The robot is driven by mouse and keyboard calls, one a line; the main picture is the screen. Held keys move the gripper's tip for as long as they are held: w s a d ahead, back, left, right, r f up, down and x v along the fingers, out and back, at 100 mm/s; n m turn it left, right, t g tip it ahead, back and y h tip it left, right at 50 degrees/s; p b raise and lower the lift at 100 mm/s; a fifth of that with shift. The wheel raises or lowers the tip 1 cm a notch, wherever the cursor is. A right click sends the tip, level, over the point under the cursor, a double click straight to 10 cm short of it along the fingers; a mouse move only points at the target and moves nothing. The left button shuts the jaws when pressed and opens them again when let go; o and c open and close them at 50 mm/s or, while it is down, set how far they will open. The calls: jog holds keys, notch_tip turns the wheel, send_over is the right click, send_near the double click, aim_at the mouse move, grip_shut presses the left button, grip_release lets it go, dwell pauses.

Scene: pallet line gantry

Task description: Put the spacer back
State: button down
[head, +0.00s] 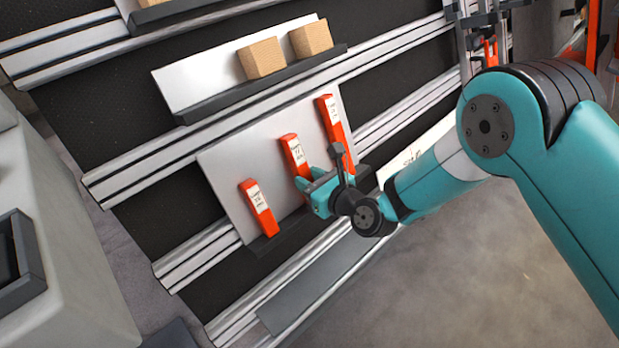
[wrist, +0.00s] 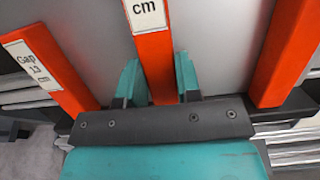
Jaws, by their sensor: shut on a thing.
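Three orange-red spacers with white labels stand in a row against a pale board. The short one (head: 258,207) is at the left, the middle one (head: 292,152) is at the centre, and the longest (head: 337,130) is at the right. My gripper (head: 312,190) is shut on the middle spacer near its lower end. In the wrist view the fingers sit on both sides of the middle spacer (wrist: 155,62), whose label shows "cm". The left spacer (wrist: 45,65) reads "Gap 13 cm". The right spacer (wrist: 285,60) is apart from my fingers. The middle spacer's lower end is hidden by my gripper.
A dark ledge (head: 272,238) runs along the board's (head: 222,165) lower edge. Above it, another shelf (head: 200,103) holds two cardboard-coloured blocks (head: 262,60) (head: 311,38). Metal rails (head: 120,178) cross the dark panel. Grey floor is open at the lower right.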

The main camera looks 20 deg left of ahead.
jog(key=c, duration=0.7)
grip_release()
jog(key=shift+c, duration=0.2)
jog(key=b+v, duration=0.9)
jog(key=v, duration=0.8)
jog(key=shift+d, duration=0.25)
jog(key=shift+r, duration=0.15)
